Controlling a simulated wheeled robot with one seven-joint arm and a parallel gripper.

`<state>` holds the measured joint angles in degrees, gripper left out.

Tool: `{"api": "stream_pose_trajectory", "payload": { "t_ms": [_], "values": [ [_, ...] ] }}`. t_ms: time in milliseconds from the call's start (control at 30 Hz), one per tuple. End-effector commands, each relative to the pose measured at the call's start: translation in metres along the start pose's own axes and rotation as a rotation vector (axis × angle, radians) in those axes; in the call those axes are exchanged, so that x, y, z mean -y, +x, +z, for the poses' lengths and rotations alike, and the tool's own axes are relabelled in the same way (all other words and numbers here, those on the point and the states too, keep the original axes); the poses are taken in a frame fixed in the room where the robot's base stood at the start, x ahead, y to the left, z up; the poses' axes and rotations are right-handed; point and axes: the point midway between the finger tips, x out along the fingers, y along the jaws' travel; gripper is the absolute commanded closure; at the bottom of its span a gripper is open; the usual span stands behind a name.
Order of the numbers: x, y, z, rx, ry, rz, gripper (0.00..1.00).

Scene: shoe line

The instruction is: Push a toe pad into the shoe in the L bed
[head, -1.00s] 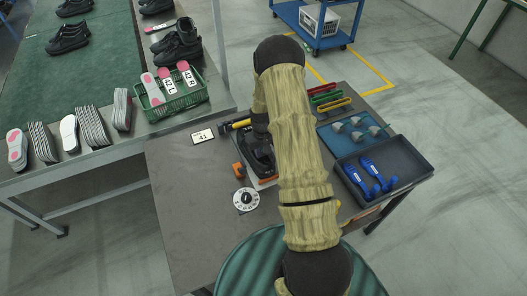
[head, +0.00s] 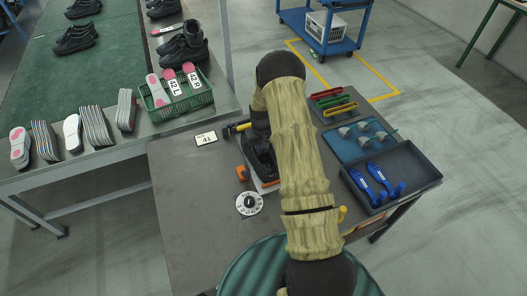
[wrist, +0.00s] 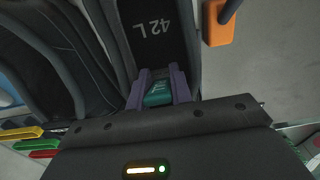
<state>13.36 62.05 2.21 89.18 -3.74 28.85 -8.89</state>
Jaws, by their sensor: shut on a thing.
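In the wrist view, the shoe in the L bed shows its dark insole marked "42 L" (wrist: 153,25). My gripper (wrist: 158,92) is over the opening of this shoe, with its two purple fingers shut on a small teal piece with pale lettering, the toe pad (wrist: 158,95). I cannot tell whether the pad touches the shoe. A second dark shoe (wrist: 45,55) stands beside it on the left. In the head view, my arm hides my gripper and most of the shoe beds; part of a dark shoe (head: 258,158) shows left of the arm.
A blue tray (head: 343,147) with several grey pads lies right of my arm. A dark bin (head: 408,185) holds two blue tools. Red, green and yellow strips (head: 333,103) lie behind. A white dial (head: 249,203) and a "41" card (head: 206,138) are at left. A green basket (head: 187,107) stands on the bench.

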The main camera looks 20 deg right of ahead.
Motion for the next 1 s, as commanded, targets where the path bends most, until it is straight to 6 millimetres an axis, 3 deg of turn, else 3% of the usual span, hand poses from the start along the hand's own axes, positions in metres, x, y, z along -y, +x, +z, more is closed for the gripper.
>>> {"api": "stream_pose_trajectory", "payload": {
  "t_ms": [433,467,567,1000],
  "values": [
    [-0.0021,0.0001,-0.0047,-0.001,0.004,0.0,1.0],
    [-0.002,0.0001,-0.0047,-0.001,0.003,0.0,0.73],
    [-0.0017,0.0001,-0.0047,-0.001,0.003,0.0,0.53],
    [-0.001,0.0002,-0.0049,-0.001,0.001,0.0,0.53]
  ]
}}
